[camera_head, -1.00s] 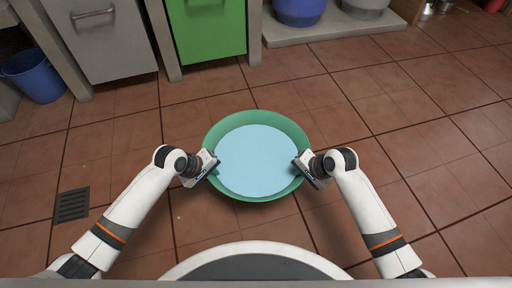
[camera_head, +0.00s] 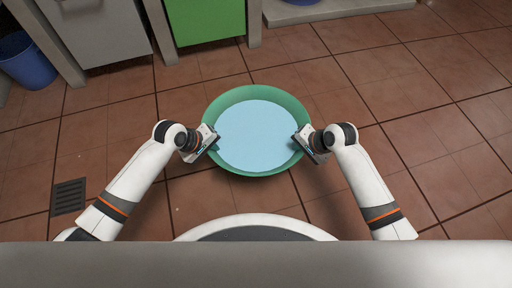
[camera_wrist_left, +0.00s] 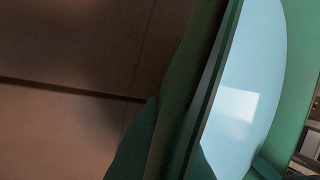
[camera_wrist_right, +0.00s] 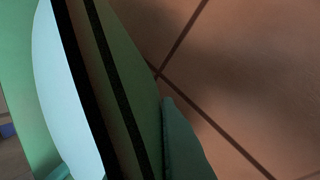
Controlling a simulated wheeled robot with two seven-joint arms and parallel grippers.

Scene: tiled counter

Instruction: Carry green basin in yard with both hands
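The green basin (camera_head: 256,171) is upright in front of me in the head view, with light blue water-like contents (camera_head: 258,135). My left gripper (camera_head: 207,143) is at its left rim and my right gripper (camera_head: 304,141) at its right rim. In the left wrist view the basin wall (camera_wrist_left: 185,100) runs between the fingers. In the right wrist view the basin wall (camera_wrist_right: 125,100) also runs between the fingers. Both grippers look shut on the rim. The height of the basin above the floor is hard to tell.
Reddish tiled floor (camera_head: 400,110) lies clear around the basin. A grey cabinet (camera_head: 97,40) and a green cabinet (camera_head: 205,20) stand ahead. A blue bucket (camera_head: 27,65) is at upper left, a floor drain (camera_head: 69,196) at left, and a low ledge (camera_head: 340,8) at top right.

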